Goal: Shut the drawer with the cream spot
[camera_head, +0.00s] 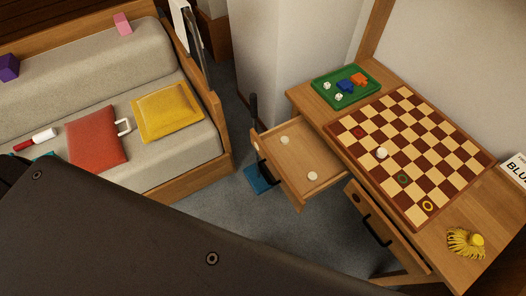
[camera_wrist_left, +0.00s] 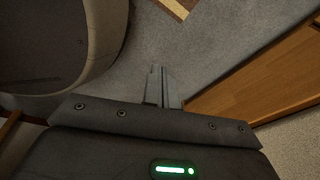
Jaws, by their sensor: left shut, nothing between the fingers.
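The desk's far drawer (camera_head: 318,160) stands pulled out in the head view, with two pale round pieces inside. Its front (camera_head: 257,146) is seen edge-on, with a small pale spot and a dark handle. The nearer drawer (camera_head: 395,246) has a dark reddish-brown spot and a black handle; it looks shut or nearly so. My left gripper (camera_wrist_left: 162,88) shows in the left wrist view, shut and empty above grey carpet, touching nothing visible. It does not show in the head view. My right gripper is not in view.
The desk top holds a checkered board (camera_head: 410,150), a green tray (camera_head: 345,87) and a yellow tasselled thing (camera_head: 465,242). A sofa (camera_head: 180,60) with cushions stands left. A blue object (camera_head: 258,181) is on the floor beside the open drawer. My dark arm covers the lower left.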

